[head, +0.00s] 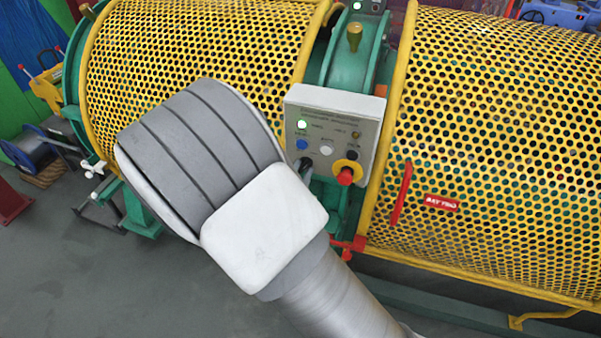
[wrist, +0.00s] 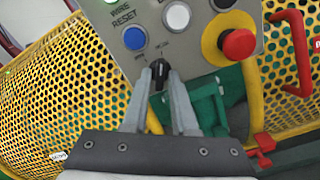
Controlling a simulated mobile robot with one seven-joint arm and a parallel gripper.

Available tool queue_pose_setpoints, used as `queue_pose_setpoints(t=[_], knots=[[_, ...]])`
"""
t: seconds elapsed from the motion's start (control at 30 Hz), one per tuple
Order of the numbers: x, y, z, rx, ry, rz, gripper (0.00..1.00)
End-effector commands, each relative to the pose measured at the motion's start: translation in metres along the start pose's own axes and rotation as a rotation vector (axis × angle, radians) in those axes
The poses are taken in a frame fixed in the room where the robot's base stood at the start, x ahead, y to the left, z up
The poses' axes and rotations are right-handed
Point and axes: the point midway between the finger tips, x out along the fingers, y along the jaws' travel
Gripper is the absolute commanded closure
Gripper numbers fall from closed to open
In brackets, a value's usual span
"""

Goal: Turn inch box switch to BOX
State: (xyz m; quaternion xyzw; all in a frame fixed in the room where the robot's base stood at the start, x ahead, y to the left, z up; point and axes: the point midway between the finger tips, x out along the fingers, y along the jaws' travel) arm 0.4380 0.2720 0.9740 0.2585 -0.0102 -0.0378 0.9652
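The inch box switch (wrist: 159,76) is a black knob low on the grey control panel, below the blue WIRE RESET button (wrist: 134,38). Its grip stands about upright in the wrist view. Small labels above it, one to the left and one to the right, are too blurred to read. My gripper (wrist: 160,75) has one finger on each side of the knob. The gap between the fingertips is narrow and the knob appears to fill it. In the head view the control panel (head: 334,110) shows, but my arm hides most of the gripper and the switch.
A red emergency button on a yellow ring (wrist: 236,44) and a white button (wrist: 176,16) are close by on the panel. Yellow perforated guards (head: 490,150) flank the panel. A red handle (head: 402,193) sits on the right guard. Grey floor (head: 60,260) is open at left.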

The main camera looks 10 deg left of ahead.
Motion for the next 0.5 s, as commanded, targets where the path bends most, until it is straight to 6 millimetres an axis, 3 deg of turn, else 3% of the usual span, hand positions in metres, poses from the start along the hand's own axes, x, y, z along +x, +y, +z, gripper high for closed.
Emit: queue_pose_setpoints(t=[0.03,0.13,0.5], knots=[[-0.0002,0.0001,0.0000,0.000,0.000,0.000,0.85],[-0.0003,0.0001,-0.0001,0.000,0.000,0.000,1.00],[-0.0004,0.0002,0.0002,-0.006,0.000,0.000,1.00]])
